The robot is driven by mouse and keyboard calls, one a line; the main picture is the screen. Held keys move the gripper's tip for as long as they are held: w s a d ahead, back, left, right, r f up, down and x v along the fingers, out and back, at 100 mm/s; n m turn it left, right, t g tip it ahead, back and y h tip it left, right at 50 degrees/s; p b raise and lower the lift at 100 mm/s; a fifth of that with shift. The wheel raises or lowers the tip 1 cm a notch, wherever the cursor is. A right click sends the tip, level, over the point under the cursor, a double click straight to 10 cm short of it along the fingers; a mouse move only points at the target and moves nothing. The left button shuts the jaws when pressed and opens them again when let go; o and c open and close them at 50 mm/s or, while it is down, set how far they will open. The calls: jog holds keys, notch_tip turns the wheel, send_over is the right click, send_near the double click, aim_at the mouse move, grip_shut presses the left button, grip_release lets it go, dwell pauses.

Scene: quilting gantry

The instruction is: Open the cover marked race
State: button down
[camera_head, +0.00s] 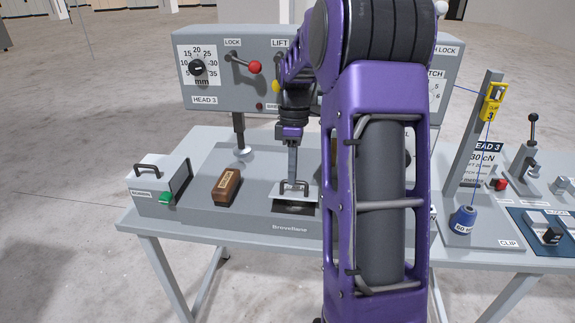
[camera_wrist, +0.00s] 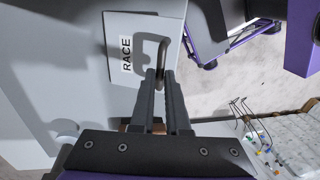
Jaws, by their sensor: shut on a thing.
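The cover marked race (camera_wrist: 118,72) is a pale plate with a dark bar handle (camera_wrist: 164,48) in the wrist view. My gripper (camera_wrist: 161,78) is shut on this handle. In the head view my gripper (camera_head: 293,178) reaches down to the cover (camera_head: 303,196) on the machine bed. A dark opening (camera_head: 292,208) shows at the cover's front side, so the cover does not hide all of it. What lies inside is too small to tell. My arm hides the bed to the right of the cover.
A brown block (camera_head: 227,186) stands on the bed left of the cover. A grey box with a handle (camera_head: 146,190) stands at the table's left end. The head panel (camera_head: 220,90) with a red-knobbed lever (camera_head: 255,67) is behind. A blue spool (camera_head: 463,220) stands right of my arm.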

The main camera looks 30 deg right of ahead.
dwell(0.3)
jog(key=c, duration=0.9)
grip_release()
jog(key=shift+w+r, duration=0.1)
jog(key=w+r, duration=0.1)
jog(key=r, duration=0.4)
jog(key=w+d+r, duration=0.1)
jog(key=r, duration=0.5)
jog(key=d+r, duration=0.1)
jog(key=r, duration=0.5)
jog(key=shift+w, duration=0.4)
